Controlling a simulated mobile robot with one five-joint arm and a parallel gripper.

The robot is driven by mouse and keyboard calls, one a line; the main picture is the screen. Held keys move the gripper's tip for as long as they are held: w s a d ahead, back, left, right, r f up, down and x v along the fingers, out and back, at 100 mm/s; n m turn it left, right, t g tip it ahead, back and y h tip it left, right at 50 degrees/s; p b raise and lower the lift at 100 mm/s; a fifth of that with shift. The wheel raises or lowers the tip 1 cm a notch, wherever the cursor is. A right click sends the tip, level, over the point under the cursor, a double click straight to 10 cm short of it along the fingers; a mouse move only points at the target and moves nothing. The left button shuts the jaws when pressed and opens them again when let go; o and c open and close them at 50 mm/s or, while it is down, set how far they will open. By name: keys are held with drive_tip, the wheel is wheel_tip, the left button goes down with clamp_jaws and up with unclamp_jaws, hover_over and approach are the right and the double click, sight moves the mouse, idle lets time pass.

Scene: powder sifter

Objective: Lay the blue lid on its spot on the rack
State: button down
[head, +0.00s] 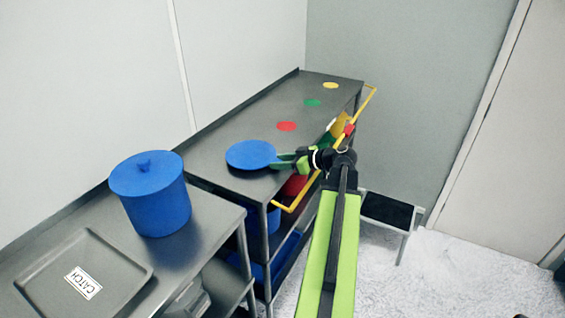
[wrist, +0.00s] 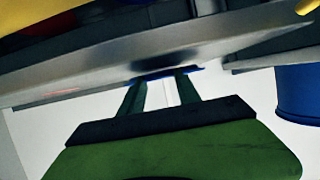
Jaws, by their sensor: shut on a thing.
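The blue lid (head: 251,154) is a flat disc over the near end of the grey rack top (head: 262,118), in the head view. My gripper (head: 287,161) is shut on the lid's right edge. In the wrist view my gripper (wrist: 162,76) points at the rack's edge, and only a thin blue strip of the lid (wrist: 168,72) shows. The lid looks about level and close to the rack top; I cannot tell whether it touches. Red (head: 286,126), green (head: 313,103) and yellow (head: 330,85) spots lie bare farther along. No blue spot shows; the surface under the lid is hidden.
A blue drum (head: 155,200) with a knobbed top stands on the lower table at left, beside a tray (head: 115,262) marked CATCH. A yellow rail (head: 318,178) runs along the rack's front. Blue bins (head: 262,222) sit below. A small dark-topped stool (head: 388,211) stands at right.

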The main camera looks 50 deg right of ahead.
drive_tip(key=shift+f, duration=0.4)
drive_tip(key=c, duration=0.8)
unclamp_jaws()
drive_tip(key=shift+o, duration=0.2)
drive_tip(key=p+v, duration=0.6)
drive_tip(key=v, duration=1.1)
drive_tip(key=shift+s, duration=0.25)
drive_tip(key=shift+d, duration=0.1)
